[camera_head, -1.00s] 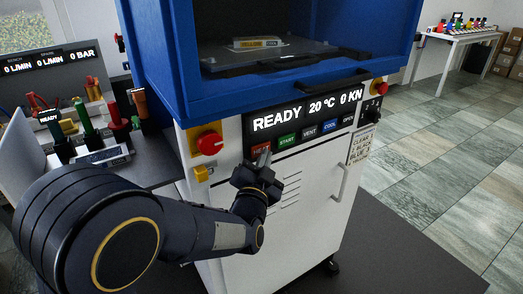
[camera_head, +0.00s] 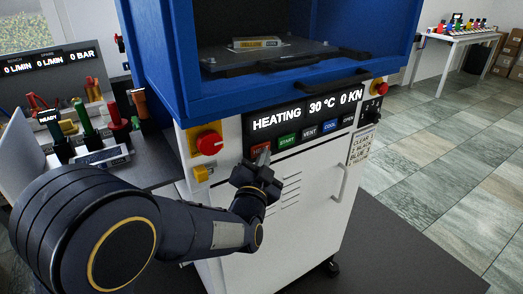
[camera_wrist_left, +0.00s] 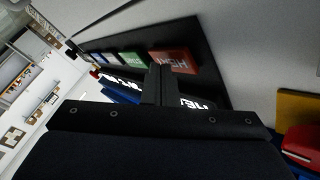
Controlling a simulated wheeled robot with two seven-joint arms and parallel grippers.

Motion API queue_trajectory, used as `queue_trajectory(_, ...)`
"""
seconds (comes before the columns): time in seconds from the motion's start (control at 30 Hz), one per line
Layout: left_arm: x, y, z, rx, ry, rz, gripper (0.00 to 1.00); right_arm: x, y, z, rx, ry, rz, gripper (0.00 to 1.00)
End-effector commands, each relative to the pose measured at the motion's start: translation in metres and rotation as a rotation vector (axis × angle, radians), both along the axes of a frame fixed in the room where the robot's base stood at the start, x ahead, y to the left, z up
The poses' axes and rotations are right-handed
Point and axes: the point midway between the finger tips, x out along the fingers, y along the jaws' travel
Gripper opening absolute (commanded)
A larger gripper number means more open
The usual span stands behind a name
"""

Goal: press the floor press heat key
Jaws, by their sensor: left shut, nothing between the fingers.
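The floor press (camera_head: 300,215) is a white cabinet with a blue frame on top. Its display (camera_head: 305,112) reads HEATING, 30 °C, 0 KN. The red heat key (camera_head: 260,149) is the leftmost in the key row under the display. My left gripper (camera_head: 263,160) is shut and empty, its tips at the heat key and covering part of it. In the left wrist view the heat key (camera_wrist_left: 175,59) lies right at the fingertips (camera_wrist_left: 160,66); whether they touch cannot be told. My right gripper is not in view.
A green START key (camera_head: 287,140) sits just right of the heat key, with more keys beyond. A red stop knob (camera_head: 209,143) juts out at left. A door handle (camera_head: 341,182) sticks out at right. A bench with bottles (camera_head: 85,133) stands at left.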

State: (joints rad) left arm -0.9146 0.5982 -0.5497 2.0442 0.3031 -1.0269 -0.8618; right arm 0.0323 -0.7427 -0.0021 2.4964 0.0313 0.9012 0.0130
Motion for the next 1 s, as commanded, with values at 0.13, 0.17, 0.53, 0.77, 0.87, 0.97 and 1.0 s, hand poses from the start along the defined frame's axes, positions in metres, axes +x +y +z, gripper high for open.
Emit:
queue_trajectory(0.13,-0.007,-0.005,0.000,-0.001,-0.001,-0.001,0.00,0.000,0.000,0.000,0.000,0.000,0.000,0.00)
queue_trajectory(0.17,-0.008,-0.006,0.000,-0.001,-0.001,-0.001,0.00,0.000,0.000,0.000,0.000,0.000,0.000,0.00)
queue_trajectory(0.53,-0.011,-0.008,0.000,0.000,-0.001,-0.001,0.00,0.000,0.000,0.000,0.000,0.000,0.000,0.00)
queue_trajectory(0.77,-0.025,-0.018,0.001,0.000,-0.001,-0.003,0.00,0.000,0.000,0.001,0.000,0.000,0.000,0.00)
queue_trajectory(0.87,-0.033,-0.024,0.001,0.001,0.000,-0.004,0.00,0.000,0.000,0.002,0.000,0.000,0.000,0.00)
queue_trajectory(0.97,-0.041,-0.031,0.001,0.001,-0.001,-0.004,0.00,0.000,0.000,0.003,0.000,0.000,0.000,0.00)
queue_trajectory(1.0,-0.044,-0.032,0.001,0.000,0.000,-0.003,0.00,0.000,0.000,0.004,0.000,0.000,0.000,0.00)
